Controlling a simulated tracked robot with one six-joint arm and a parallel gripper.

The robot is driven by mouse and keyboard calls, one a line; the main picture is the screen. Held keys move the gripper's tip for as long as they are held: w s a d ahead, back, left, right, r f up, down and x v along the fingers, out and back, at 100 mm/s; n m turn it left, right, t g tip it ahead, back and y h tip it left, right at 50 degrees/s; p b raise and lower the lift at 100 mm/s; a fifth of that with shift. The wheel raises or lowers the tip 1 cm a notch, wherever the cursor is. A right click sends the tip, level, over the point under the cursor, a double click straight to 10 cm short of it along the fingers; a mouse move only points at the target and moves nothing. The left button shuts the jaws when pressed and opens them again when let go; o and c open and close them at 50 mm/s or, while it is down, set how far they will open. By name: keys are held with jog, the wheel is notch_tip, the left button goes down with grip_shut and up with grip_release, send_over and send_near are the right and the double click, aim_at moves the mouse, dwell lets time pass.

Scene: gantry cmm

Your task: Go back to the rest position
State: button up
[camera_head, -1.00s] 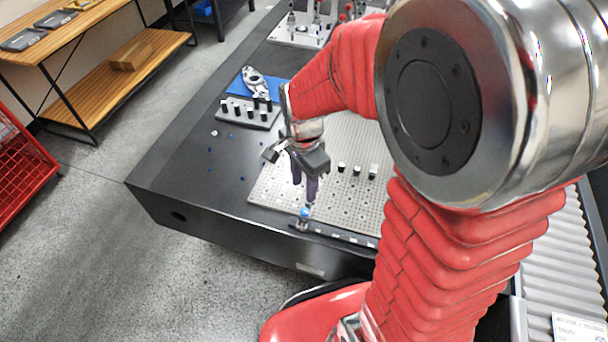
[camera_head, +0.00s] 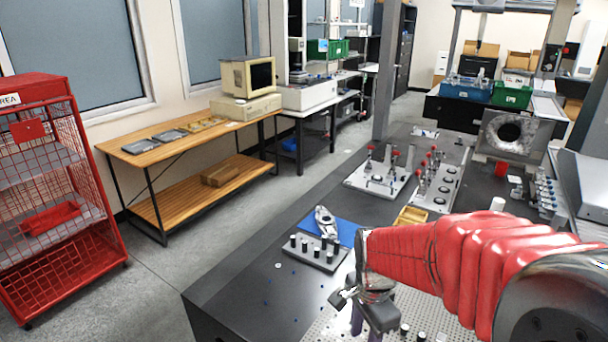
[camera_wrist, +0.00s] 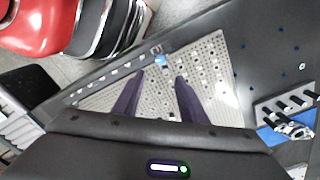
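My gripper (camera_head: 366,328) hangs over the perforated grey fixture plate on the black table, at the bottom of the head view. In the wrist view my gripper (camera_wrist: 161,77) shows two purple fingers standing apart with nothing between them. The perforated plate (camera_wrist: 208,58) lies beneath the fingers. A small blue ball (camera_wrist: 160,61) sits at the plate's edge, just beyond the fingertips and apart from them. My red-sleeved arm reaches in from the right in the head view.
Fixture plates with red-knobbed clamps (camera_head: 380,180) stand farther back. A red cage cart (camera_head: 60,200) and wooden bench (camera_head: 200,135) stand left, across open floor.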

jog(key=s+r+n+t, duration=0.5)
jog(key=s+r+n, duration=0.6)
jog(key=r+n, duration=0.3)
jog(key=shift+d+r+t, duration=0.2)
jog(key=shift+r+t, duration=0.05)
jog(key=shift+t, duration=0.05)
dwell(1.3)
